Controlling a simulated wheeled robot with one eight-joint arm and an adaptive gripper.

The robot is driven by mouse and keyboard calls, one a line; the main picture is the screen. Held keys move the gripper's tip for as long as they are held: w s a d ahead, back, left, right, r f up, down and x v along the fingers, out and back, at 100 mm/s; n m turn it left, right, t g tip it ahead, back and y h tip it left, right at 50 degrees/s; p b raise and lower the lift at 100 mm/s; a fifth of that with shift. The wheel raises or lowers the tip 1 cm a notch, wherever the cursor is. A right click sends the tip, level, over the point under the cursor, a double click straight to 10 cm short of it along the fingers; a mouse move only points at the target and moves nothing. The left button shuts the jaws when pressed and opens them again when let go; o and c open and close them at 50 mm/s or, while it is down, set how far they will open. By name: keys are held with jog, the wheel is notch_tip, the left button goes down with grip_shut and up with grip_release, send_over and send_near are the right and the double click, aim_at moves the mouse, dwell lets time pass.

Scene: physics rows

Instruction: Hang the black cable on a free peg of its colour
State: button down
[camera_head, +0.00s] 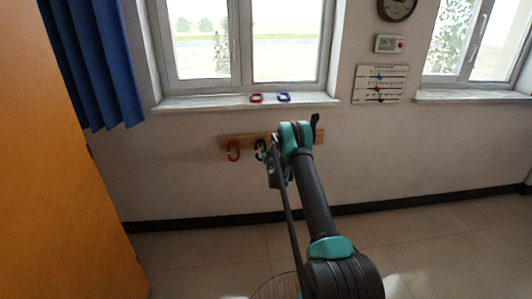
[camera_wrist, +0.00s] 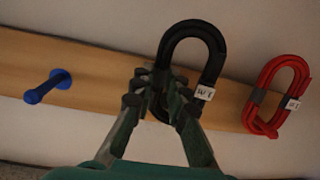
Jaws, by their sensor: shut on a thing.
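The black cable (camera_wrist: 213,52), a coiled loop with a white tag, is between the fingertips of my gripper (camera_wrist: 157,95). My gripper is shut on its lower left side in the wrist view. The loop lies in front of the wooden peg rail (camera_wrist: 100,75). No peg shows inside the loop, and I cannot tell whether the cable touches the rail or a peg. In the head view the black cable (camera_head: 260,147) is just right of the red cable on the rail, with my gripper (camera_head: 268,160) at it. A bare blue peg (camera_wrist: 47,86) sticks out at the left in the wrist view.
A red cable (camera_wrist: 258,100) hangs on the rail close to the black one; its peg is hidden. Red (camera_head: 256,98) and blue (camera_head: 284,97) coils lie on the windowsill (camera_head: 200,103) above. My arm hides the rail's right part. An orange panel (camera_head: 50,180) stands at left.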

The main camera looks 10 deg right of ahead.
jog(key=c, duration=1.4)
grip_release()
jog(key=shift+s, duration=0.1)
jog(key=s+r+g, duration=0.2)
jog(key=s+r, duration=0.4)
jog(key=s, duration=0.5)
jog(key=s+r+g, duration=0.2)
jog(key=s+r, duration=0.4)
jog(key=s, duration=0.5)
jog(key=s+r+g, duration=0.1)
jog(key=s+r, duration=0.5)
jog(key=s, duration=0.6)
jog(key=s+d+f+g, duration=0.1)
jog(key=s+g, duration=0.1)
jog(key=s, duration=1)
jog(key=s+d+f+g, duration=0.1)
jog(key=s+g, duration=0.1)
jog(key=s, duration=1.1)
jog(key=s+d+f+m+g+h, duration=0.1)
jog(key=s+g, duration=0.1)
jog(key=s, duration=1)
jog(key=shift+s, duration=0.15)
